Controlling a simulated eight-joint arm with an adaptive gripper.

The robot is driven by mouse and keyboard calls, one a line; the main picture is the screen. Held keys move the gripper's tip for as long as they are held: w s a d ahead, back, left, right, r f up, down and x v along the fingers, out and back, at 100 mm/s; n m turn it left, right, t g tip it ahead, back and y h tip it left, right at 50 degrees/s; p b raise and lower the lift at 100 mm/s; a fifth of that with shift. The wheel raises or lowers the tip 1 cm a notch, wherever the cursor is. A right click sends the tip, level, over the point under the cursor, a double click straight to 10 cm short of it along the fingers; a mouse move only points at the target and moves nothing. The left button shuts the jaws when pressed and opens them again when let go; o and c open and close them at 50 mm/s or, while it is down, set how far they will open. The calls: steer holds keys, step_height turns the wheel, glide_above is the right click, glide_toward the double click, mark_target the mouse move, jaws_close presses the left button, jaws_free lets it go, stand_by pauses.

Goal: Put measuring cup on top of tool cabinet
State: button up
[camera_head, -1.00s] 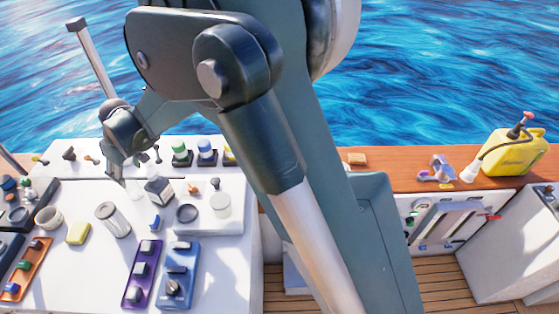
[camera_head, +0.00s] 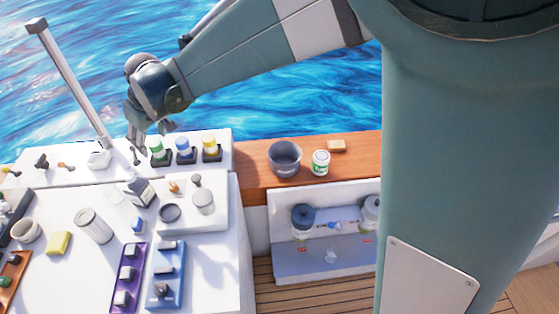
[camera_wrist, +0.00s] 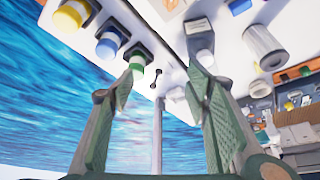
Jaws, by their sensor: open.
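My gripper (camera_head: 148,138) is open and empty above the back ledge of the white counter, left of a green-topped bottle (camera_head: 158,149). In the wrist view its fingers (camera_wrist: 166,80) are spread apart, the left tip overlapping the green-topped bottle (camera_wrist: 136,58). I cannot tell for certain which thing is the measuring cup. A faint clear cup-like thing (camera_head: 115,191) stands on the counter, left of a dark-labelled bottle (camera_head: 140,191). A grey see-through cup (camera_head: 285,158) stands on the wooden ledge. I cannot identify a tool cabinet; my arm covers the right side.
Blue- and yellow-topped bottles (camera_head: 198,149) stand beside the green one. A tall post (camera_head: 72,85) rises left of my gripper. A canister (camera_head: 94,226), a yellow sponge (camera_head: 58,243) and trays crowd the counter. A green-white can (camera_head: 320,163) stands on the wooden ledge.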

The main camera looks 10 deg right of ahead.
steer(key=s+d+r+m+t, duration=0.1)
steer(key=s+d+r, duration=0.15)
steer(key=d, duration=0.75)
steer(key=s+d+r+m+h, duration=0.15)
steer(key=d+r, duration=0.25)
steer(key=d, duration=0.6)
steer(key=s+d+r+m+t, duration=0.1)
steer(key=s+d+r+m, duration=0.15)
steer(key=d, duration=0.65)
steer(key=s+d+f+m+t+h, duration=0.1)
steer(key=s+d+f+m, duration=0.1)
steer(key=s+d, duration=0.7)
steer(key=s+d+f+m+t+h, duration=0.1)
steer(key=s+d+m, duration=0.2)
steer(key=s+d, duration=0.6)
steer(key=d, duration=0.6)
steer(key=shift+s+d+f, duration=0.3)
steer(key=shift+d+f, duration=0.05)
step_height(320, 180, down, 5)
steer(key=b, duration=0.5)
steer(key=shift+r, duration=0.1)
